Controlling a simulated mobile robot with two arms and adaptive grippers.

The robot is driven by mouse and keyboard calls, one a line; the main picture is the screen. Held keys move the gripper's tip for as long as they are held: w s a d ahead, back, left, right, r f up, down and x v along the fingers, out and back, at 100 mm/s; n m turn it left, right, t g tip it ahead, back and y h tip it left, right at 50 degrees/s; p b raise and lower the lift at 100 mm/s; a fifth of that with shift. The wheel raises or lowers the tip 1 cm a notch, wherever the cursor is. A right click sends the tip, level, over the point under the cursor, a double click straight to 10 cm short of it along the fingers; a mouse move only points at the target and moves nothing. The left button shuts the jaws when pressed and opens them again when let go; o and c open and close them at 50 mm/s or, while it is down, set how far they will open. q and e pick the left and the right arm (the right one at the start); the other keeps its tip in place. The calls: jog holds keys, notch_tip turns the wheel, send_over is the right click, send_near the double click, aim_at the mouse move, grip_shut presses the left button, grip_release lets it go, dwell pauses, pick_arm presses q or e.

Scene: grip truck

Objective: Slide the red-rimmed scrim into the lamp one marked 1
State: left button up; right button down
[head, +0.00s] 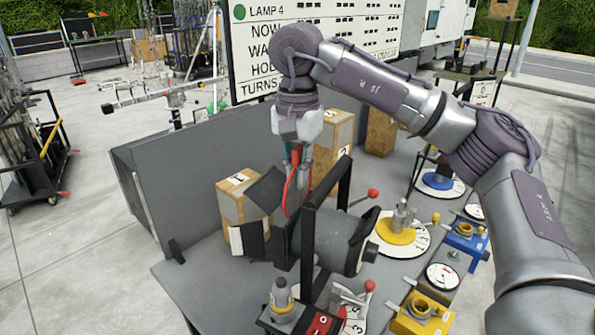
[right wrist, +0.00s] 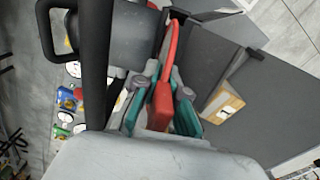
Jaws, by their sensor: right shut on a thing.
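The red-rimmed scrim (head: 288,193) hangs edge-on below my right gripper (head: 299,162), which is shut on it. In the right wrist view the red rim (right wrist: 164,93) sits between the teal-padded fingers of this gripper (right wrist: 160,108). A dark grey lamp (head: 338,240) with a black yoke and open black flaps stands on the grey bench just below. The scrim's lower edge is close to the lamp's front; whether it is in the slot I cannot tell. The lamp body (right wrist: 125,38) shows at upper left in the wrist view. I cannot read a number on it. My left gripper is not seen.
Cardboard boxes with number labels (head: 230,206) stand behind the lamp. The bench's grey side panel (head: 190,165) rises at left. Round dials (head: 388,234), yellow and blue fittings (head: 408,322) and red-knobbed levers crowd the right and front. A board reading LAMP 4 (head: 320,45) stands behind.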

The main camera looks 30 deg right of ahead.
aim_at(298, 193)
jog(key=shift+f, duration=0.15)
jog(key=shift+f+b, duration=1.15)
jog(key=shift+f, duration=0.5)
jog(key=shift+f, duration=0.15)
jog(key=shift+f+b, duration=0.45)
jog(key=shift+f, duration=0.05)
jog(key=c, duration=0.8)
grip_release()
jog(key=shift+r, duration=0.1)
jog(key=shift+c, duration=0.2)
jog(key=shift+r+p, duration=2.55)
jog(key=shift+r, duration=0.5)
